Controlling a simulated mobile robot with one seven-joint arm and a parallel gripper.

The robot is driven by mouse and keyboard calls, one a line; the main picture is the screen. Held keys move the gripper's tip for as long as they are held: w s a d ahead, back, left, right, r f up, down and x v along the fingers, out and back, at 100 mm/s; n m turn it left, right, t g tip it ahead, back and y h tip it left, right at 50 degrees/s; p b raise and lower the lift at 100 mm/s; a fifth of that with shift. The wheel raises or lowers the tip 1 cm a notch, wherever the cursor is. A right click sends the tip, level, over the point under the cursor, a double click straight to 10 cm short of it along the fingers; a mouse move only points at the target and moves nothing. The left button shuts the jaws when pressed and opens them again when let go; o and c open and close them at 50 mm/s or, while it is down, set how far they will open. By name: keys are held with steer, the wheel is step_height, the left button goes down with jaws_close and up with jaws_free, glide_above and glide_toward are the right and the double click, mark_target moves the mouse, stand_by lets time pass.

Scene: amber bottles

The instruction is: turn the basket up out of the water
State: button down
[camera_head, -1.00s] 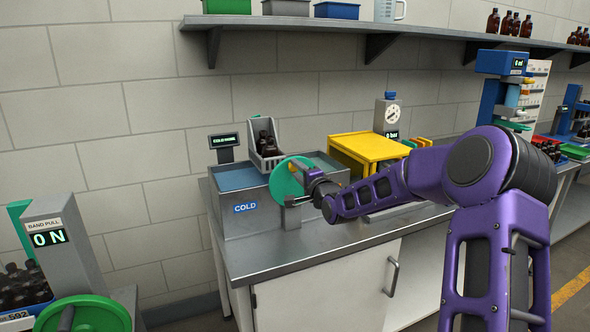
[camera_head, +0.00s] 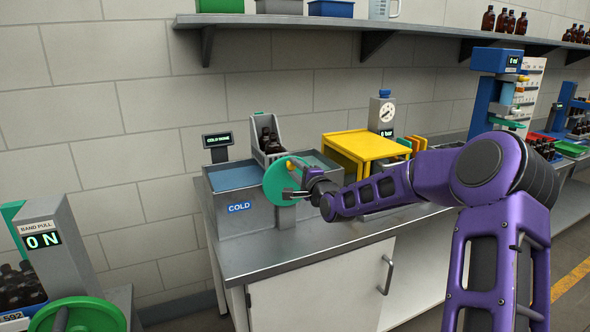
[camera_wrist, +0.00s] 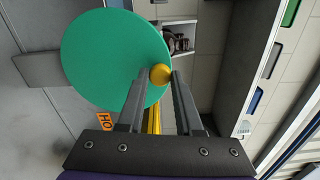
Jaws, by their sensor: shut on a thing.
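The grey wire basket (camera_head: 257,152) holds several amber bottles (camera_head: 269,137) and sits raised and tilted above the tank, behind the green wheel (camera_head: 281,181). It also shows with dark bottles in the wrist view (camera_wrist: 180,40). The green wheel (camera_wrist: 112,58) fills much of the wrist view, with a round yellow knob (camera_wrist: 160,74) near its rim. My gripper (camera_wrist: 160,82) is shut on this knob; in the head view my gripper (camera_head: 306,180) reaches the wheel from the right. The cold bath's water (camera_head: 233,176) is blue and shows left of the basket. The basket's lower part is partly hidden.
The metal tank with the COLD label (camera_head: 239,208) stands on the steel bench (camera_head: 262,262). A yellow stand (camera_head: 362,145) and a gauge (camera_head: 386,113) stand close behind my forearm. An orange label (camera_wrist: 104,122) shows beside the wheel. A shelf (camera_head: 330,23) runs overhead.

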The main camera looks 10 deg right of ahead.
steer(key=shift+w+d+r, duration=0.1)
steer(key=shift+r, duration=0.2)
steer(key=c, duration=0.7)
jaws_free()
steer(key=shift+o, duration=0.6)
steer(key=shift+f, duration=0.2)
steer(key=v, duration=1.7)
steer(key=shift+s+p, duration=0.3)
